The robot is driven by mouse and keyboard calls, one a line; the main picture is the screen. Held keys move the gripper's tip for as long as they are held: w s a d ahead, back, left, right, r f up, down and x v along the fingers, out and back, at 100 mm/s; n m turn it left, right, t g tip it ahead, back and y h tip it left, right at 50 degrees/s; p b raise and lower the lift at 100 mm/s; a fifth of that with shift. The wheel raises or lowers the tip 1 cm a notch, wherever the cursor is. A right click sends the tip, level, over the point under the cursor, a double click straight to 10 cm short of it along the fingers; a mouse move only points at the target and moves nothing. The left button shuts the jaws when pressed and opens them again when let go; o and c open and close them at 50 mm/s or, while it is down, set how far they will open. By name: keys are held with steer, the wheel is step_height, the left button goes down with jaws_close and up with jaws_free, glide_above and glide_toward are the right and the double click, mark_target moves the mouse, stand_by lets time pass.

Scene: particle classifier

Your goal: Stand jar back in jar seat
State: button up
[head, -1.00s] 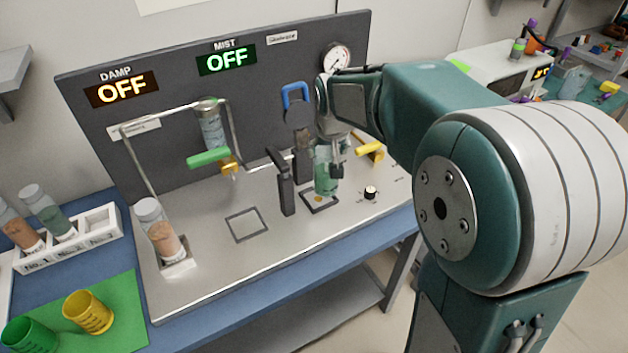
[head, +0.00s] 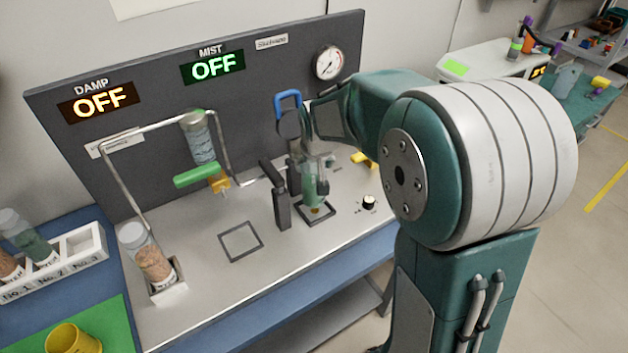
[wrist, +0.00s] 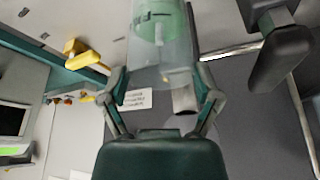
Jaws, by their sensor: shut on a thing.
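My gripper (head: 314,168) is shut on a clear jar with green contents (head: 313,190), in the head view right of centre. The jar looks roughly upright. Its lower end is over a dark square seat (head: 329,216) on the metal deck; I cannot tell whether it touches. In the wrist view the jar (wrist: 160,45) lies between the two fingers of my gripper (wrist: 160,95). My gripper partly hides the jar's upper part in the head view.
A dark post (head: 280,205) stands close left of the jar, with a blue-handled part (head: 288,97) behind. A yellow handle (head: 362,160) and a knob (head: 369,202) are to the right. A jar of brown grains (head: 150,258) stands front left. An empty square outline (head: 240,241) marks clear deck.

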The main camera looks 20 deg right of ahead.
steer(key=shift+d+f, duration=0.15)
steer(key=shift+f, duration=1.95)
steer(key=o, duration=1.1)
steer(key=v, duration=1.1)
steer(key=shift+n+t, duration=0.4)
steer(key=shift+t, duration=0.1)
steer(key=s+r, duration=0.1)
steer(key=s, duration=0.6)
steer(key=s+r, duration=0.2)
steer(key=s, duration=0.6)
steer(key=s+r, duration=0.1)
steer(key=s, duration=0.7)
steer(key=shift+d+r, duration=0.2)
steer(key=shift+d, duration=0.05)
